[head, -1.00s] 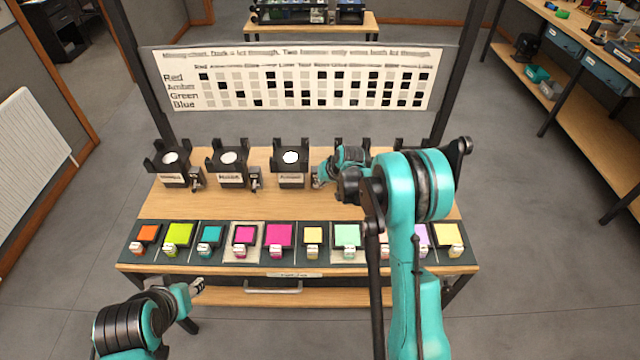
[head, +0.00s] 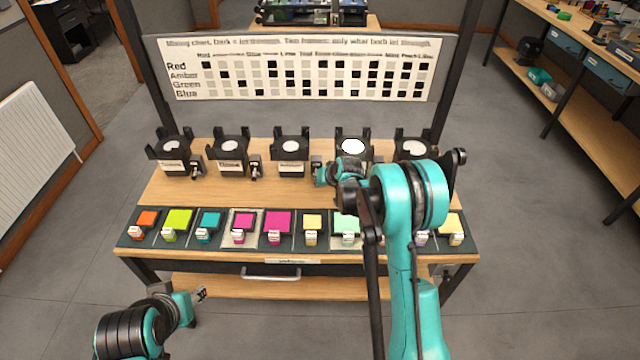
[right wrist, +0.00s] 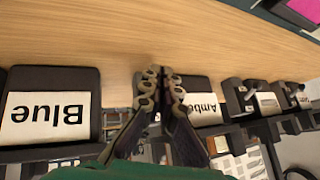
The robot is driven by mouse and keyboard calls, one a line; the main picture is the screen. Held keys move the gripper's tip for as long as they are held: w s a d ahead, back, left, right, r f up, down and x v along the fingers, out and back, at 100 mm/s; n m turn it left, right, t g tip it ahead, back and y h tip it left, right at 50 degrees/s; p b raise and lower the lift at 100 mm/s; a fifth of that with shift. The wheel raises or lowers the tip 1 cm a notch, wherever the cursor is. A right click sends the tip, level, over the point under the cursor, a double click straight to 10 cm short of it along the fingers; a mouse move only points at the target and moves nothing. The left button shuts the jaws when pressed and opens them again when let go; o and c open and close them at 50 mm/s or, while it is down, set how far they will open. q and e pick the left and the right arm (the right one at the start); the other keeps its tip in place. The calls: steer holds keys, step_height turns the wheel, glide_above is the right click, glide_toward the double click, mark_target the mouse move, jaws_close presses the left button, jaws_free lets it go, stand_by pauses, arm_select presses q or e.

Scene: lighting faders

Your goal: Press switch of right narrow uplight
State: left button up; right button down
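Several black uplights with white tops stand in a row across the table, each with a front label. In the head view, the fourth uplight (head: 352,147) looks brightest and the far-right one (head: 411,149) is partly behind my arm. Small switch boxes stand at their right sides, such as the third's switch (head: 316,163). My right gripper (head: 323,178) is low in front of the fourth uplight, close to that switch; contact cannot be told. In the right wrist view its fingers (right wrist: 160,82) are together and empty, between labels reading "Blue" (right wrist: 45,118) and "Amber" (right wrist: 203,110). My left gripper (head: 201,294) hangs before the table.
A row of coloured gel tiles (head: 179,218) with small labelled blocks lines the table's front edge. A mixing chart board (head: 300,70) stands behind the uplights. The wooden strip (head: 230,193) between uplights and tiles is clear. A workbench (head: 570,95) stands far right.

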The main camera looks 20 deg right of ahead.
arm_select(q)
steer(key=shift+r, duration=0.15)
arm_select(e)
steer(key=shift+r, duration=0.2)
steer(key=shift+r+p, duration=0.45)
steer(key=shift+r, duration=0.2)
arm_select(q)
steer(key=shift+r, duration=0.35)
